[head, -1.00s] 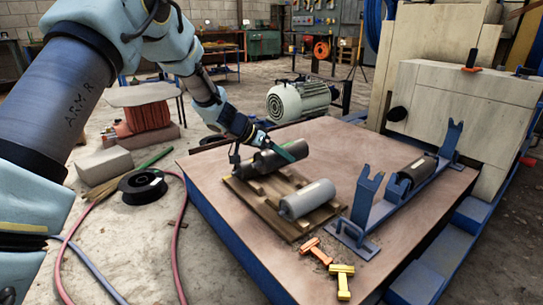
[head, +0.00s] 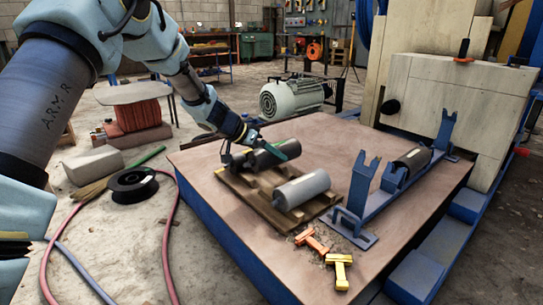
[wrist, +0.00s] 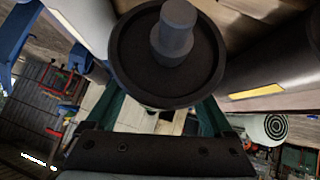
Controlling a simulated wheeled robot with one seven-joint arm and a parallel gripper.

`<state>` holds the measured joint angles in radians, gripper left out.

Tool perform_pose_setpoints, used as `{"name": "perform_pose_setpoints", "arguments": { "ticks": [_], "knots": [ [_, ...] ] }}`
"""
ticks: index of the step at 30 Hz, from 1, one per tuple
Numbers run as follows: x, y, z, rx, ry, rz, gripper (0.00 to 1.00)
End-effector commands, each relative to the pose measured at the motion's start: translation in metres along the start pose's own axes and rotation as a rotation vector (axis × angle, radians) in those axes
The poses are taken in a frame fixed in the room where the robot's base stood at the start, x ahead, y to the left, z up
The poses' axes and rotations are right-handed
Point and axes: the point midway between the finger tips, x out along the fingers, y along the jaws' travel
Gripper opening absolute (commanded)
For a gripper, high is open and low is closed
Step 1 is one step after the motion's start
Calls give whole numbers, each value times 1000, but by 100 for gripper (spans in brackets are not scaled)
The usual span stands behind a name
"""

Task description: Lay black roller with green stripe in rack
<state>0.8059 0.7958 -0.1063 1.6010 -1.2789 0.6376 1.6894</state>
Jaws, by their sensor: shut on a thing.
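My gripper (head: 262,148) is over the wooden pallet (head: 262,203) and is shut on a black roller (head: 268,158). In the wrist view the held roller (wrist: 125,52) shows its round dark end and grey shaft stub between the green fingers. A bit of green shows at its lower rim; the stripe is mostly hidden. A grey roller (head: 302,188) lies beside it on the pallet. The wrist view also shows a dark roller with a yellow label (wrist: 290,75). The blue rack (head: 362,192) has forked uprights and stands to the right. I cannot tell whether the held roller still touches the pallet.
A black roller (head: 412,161) lies low along the rack, between its uprights. The crusher body (head: 445,110) stands behind the rack. The table top (head: 335,135) behind the pallet is clear.

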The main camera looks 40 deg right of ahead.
Motion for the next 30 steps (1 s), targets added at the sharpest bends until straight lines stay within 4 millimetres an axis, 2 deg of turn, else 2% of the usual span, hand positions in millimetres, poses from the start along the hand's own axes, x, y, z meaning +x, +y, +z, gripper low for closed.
{"name": "perform_pose_setpoints", "arguments": {
  "ticks": [11,30],
  "knots": [
    [17,-7,17,2,4,-1,0],
    [18,-7,17,2,4,0,0]
  ]
}}
